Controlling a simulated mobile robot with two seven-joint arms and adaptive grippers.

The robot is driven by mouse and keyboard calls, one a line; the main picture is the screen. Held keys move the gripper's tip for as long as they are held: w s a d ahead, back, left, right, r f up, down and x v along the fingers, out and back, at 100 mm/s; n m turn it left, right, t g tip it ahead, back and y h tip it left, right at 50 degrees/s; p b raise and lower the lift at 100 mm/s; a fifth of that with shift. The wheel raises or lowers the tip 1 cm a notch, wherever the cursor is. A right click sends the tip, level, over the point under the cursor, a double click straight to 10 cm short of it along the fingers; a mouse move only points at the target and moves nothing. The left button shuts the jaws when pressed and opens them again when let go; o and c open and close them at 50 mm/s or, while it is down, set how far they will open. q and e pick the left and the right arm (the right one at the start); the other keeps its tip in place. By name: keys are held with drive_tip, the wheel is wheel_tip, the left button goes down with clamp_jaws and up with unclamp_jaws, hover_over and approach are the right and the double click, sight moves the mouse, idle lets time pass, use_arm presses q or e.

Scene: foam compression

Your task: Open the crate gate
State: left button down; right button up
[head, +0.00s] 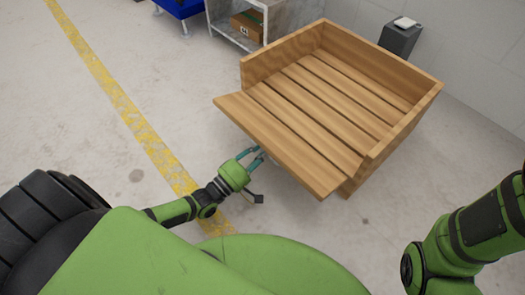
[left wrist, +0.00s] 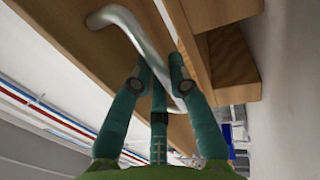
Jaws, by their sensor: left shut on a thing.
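The wooden crate (head: 284,54) stands on the floor with its slatted inside showing. Its gate (head: 278,142), a plain wooden board on the near side, is swung outward and down and lies roughly level with the slats. In the left wrist view the gate's underside (left wrist: 65,28) carries a bent silver handle (left wrist: 117,17). My left gripper (head: 252,156) is at the gate's outer edge; its teal fingers (left wrist: 158,88) are shut on the handle. The handle is hidden in the head view. Of my right arm, only links show at the right; its gripper is out of view.
A grey shelf unit (head: 222,30) with a cardboard box (head: 247,25) stands behind the crate. A dark grey bin or pedestal (head: 400,38) is by the wall. A yellow floor line (head: 115,95) runs at the left. The floor left of the gate is clear.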

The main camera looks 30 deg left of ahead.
idle(0.3)
use_arm(q)
drive_tip(key=c, duration=1.1)
unclamp_jaws()
drive_tip(key=shift+c, duration=0.2)
drive_tip(key=shift+r, duration=0.1)
drive_tip(key=v, duration=1.2)
